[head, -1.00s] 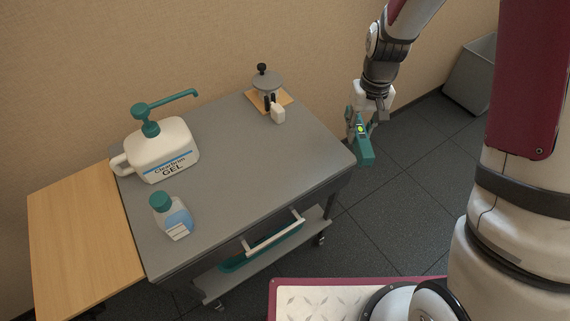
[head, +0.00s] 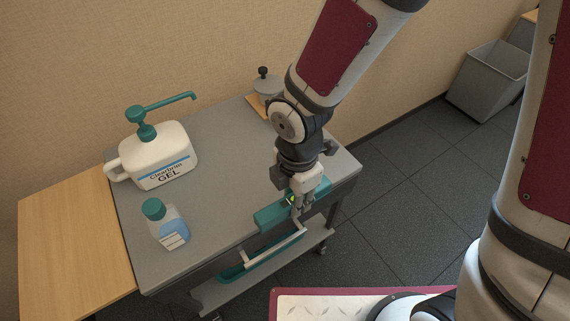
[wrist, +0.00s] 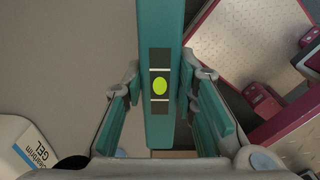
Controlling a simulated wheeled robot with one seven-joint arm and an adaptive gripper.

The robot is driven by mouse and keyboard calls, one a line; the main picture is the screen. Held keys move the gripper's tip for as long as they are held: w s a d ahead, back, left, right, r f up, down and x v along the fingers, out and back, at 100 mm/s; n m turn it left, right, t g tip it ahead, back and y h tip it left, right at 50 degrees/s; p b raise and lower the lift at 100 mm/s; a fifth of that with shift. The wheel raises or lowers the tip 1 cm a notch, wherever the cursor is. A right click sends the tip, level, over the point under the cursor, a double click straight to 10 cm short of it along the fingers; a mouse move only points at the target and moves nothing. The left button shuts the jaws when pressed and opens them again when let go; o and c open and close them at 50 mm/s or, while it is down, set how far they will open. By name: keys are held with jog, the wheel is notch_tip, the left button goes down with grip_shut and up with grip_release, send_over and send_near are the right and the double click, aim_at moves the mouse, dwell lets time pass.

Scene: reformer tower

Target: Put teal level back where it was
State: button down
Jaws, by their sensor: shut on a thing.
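The teal level (head: 272,215) is a long bar with a yellow-green vial. My gripper (head: 301,203) is shut on it. In the head view the level is at the front right edge of the grey cart top (head: 215,185), near the white handle; I cannot tell whether it touches the top. In the wrist view the level (wrist: 163,30) runs up between the fingers of my gripper (wrist: 160,82), its vial facing the camera. Its far end is out of that view.
A Clearbrim gel pump bottle (head: 163,160) and a small teal-capped bottle (head: 169,225) stand on the left. A grey lidded thing (head: 268,85) stands at the back, partly behind my arm. A wooden surface (head: 70,240) adjoins the left. The middle top is clear.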

jog(key=w, duration=0.4)
jog(key=w+a, duration=0.1)
jog(key=w, duration=0.3)
jog(key=w+a+f, duration=0.1)
jog(key=w, duration=0.3)
jog(key=shift+w+a+f, duration=0.1)
jog(key=shift+w+a, duration=0.05)
jog(key=shift+w, duration=0.05)
jog(key=shift+f, duration=1.75)
jog(key=shift+f, duration=0.15)
jog(key=c, duration=1.6)
grip_release()
jog(key=o, duration=0.3)
